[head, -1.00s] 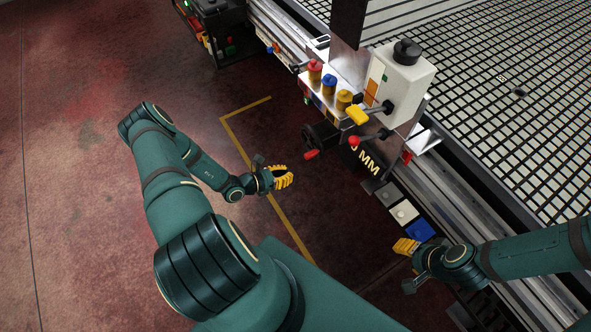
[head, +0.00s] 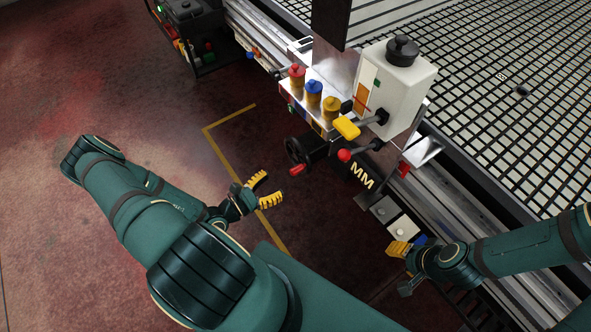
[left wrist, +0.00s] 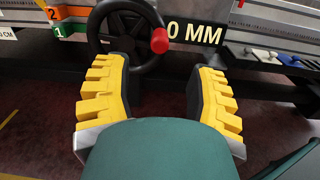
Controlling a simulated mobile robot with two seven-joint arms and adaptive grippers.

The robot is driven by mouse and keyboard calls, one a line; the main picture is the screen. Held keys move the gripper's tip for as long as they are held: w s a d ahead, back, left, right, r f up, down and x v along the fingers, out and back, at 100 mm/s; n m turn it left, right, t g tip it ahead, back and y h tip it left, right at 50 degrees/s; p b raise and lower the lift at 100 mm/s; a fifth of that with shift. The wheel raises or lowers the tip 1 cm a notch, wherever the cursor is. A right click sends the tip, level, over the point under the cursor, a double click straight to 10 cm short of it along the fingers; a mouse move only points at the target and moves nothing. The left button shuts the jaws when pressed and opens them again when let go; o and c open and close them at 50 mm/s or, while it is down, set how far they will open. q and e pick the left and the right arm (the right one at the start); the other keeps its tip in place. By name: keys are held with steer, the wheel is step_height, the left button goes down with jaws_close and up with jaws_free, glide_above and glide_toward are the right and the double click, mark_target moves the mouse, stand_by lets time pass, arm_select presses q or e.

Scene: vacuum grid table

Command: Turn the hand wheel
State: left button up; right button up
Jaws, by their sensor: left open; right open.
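The black hand wheel (head: 292,151) is on the side of the table's front, with a red handle (head: 298,169) at its lower rim in the head view. In the left wrist view the wheel (left wrist: 97,30) is straight ahead, beyond the fingertips, and its red knob (left wrist: 160,40) is at the right of the rim. My left gripper (head: 268,187) has yellow padded fingers, is open and empty, and is apart from the wheel, short of it. Its fingers also frame the left wrist view (left wrist: 160,85). My right gripper (head: 396,262) is near the lower table edge, with its fingers partly hidden by the wrist.
A white box with a black knob (head: 402,50) and a yellow lever (head: 346,128) stands above the wheel. Red, blue and yellow knobs (head: 314,90) line the metal panel. A red-tipped lever (head: 344,155) projects beside the wheel. Floor (head: 190,95) left of the wheel is clear.

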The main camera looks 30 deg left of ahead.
mark_target(295, 171)
arm_select(q)
steer(key=b+x, duration=0.1)
steer(key=x, duration=0.8)
jaws_close()
